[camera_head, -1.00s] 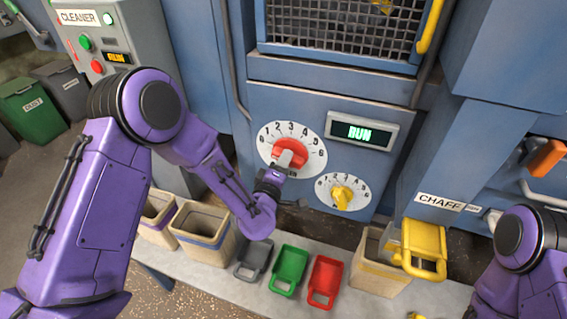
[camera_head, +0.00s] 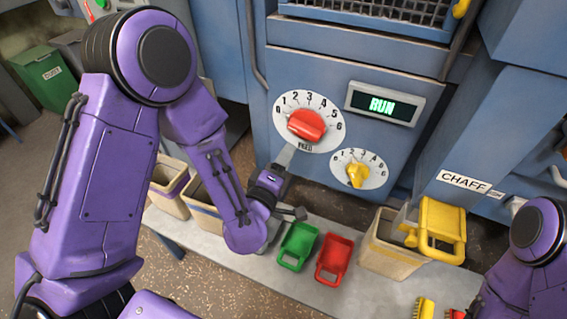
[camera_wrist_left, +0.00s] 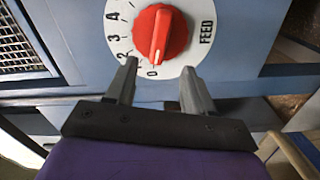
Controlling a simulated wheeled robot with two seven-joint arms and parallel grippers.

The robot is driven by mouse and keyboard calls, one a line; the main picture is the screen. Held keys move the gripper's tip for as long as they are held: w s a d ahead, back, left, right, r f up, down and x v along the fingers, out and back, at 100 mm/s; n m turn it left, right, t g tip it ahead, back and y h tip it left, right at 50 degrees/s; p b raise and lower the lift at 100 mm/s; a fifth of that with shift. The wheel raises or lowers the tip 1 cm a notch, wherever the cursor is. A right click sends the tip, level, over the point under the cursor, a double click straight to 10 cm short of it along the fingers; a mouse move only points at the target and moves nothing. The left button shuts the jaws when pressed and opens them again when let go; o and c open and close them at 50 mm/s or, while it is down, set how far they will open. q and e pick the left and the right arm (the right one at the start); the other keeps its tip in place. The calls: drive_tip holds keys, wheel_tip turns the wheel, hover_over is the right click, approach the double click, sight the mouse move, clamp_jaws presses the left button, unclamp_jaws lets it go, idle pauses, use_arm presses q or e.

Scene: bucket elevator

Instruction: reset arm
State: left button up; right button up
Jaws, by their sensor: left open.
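The red FEED knob (camera_head: 307,125) sits on a white numbered dial on the blue machine. In the left wrist view the knob (camera_wrist_left: 160,32) lies ahead of the fingers, with its pale mark close to the 0. My left gripper (camera_head: 287,155) is just below the dial, apart from the knob. In the left wrist view the gripper (camera_wrist_left: 159,70) has its two fingers spread with nothing between them. My right arm shows at the lower right, but its gripper is out of view.
A yellow knob (camera_head: 357,175) is on a smaller dial. Below, a bench (camera_head: 355,295) holds a green scoop (camera_head: 296,246), a red scoop (camera_head: 334,258) and a bin (camera_head: 390,258) with a yellow scoop (camera_head: 441,229). More bins stand behind my left arm.

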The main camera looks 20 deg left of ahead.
use_arm(q)
drive_tip(key=shift+s, duration=0.15)
idle(0.3)
drive_tip(key=s+a+f+m+g+y, duration=0.1)
drive_tip(key=s+a+f+m+g, duration=0.25)
drive_tip(key=f, duration=0.45)
drive_tip(key=s+a+f+m+g+y, duration=0.1)
drive_tip(key=s+a+f+m+g, duration=0.2)
drive_tip(key=f, duration=0.6)
drive_tip(key=s+a+f+g+y, duration=0.1)
drive_tip(key=s+a+f+g, duration=0.2)
drive_tip(key=s, duration=0.7)
drive_tip(key=s+a+f+m+g+y, duration=0.1)
drive_tip(key=s+a+f+g, duration=0.2)
drive_tip(key=s+f+g, duration=0.2)
drive_tip(key=s+f, duration=0.3)
drive_tip(key=s, duration=0.2)
drive_tip(key=shift+a+f, duration=0.15)
drive_tip(key=shift+f, duration=0.15)
